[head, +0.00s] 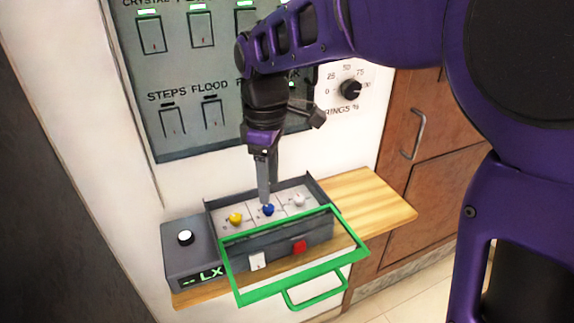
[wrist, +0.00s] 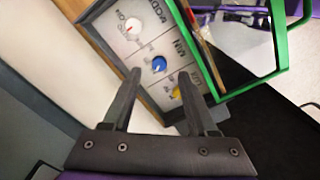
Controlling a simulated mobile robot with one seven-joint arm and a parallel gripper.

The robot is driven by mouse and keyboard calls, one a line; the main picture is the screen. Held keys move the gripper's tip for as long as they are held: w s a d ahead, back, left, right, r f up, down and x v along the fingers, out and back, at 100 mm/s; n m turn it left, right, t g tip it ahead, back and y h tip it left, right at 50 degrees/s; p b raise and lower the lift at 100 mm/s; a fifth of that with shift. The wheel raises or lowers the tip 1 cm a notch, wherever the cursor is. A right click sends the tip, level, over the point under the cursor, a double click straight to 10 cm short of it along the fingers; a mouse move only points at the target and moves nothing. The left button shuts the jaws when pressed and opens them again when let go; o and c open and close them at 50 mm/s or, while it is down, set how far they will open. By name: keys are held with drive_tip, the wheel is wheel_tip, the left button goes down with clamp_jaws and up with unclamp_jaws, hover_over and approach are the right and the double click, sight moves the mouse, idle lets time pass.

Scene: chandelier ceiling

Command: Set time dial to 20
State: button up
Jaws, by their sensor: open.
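A dark control box (head: 325,231) on a wooden shelf holds three knobs in a row: a yellow knob (head: 236,219), a blue knob (head: 268,210) and a white knob (head: 299,200). They also show in the wrist view: white (wrist: 132,26), blue (wrist: 158,64) and yellow (wrist: 176,93). My gripper (head: 265,201) points down at the blue knob. In the wrist view my gripper (wrist: 160,74) is open, with the blue knob appearing between its fingertips; contact cannot be told.
A green-framed cover with a handle (head: 317,293) hangs open at the box's front, near a white switch (head: 257,261) and a red switch (head: 300,246). A side unit has another white knob (head: 185,238). A black percent dial (head: 350,89) is on the wall. The wooden shelf (head: 365,205) is clear at right.

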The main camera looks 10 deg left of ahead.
sight(270, 207)
wheel_tip(270, 207, down, 5)
drive_tip(key=shift+r+b, duration=0.1)
drive_tip(key=shift+b, duration=0.25)
clamp_jaws()
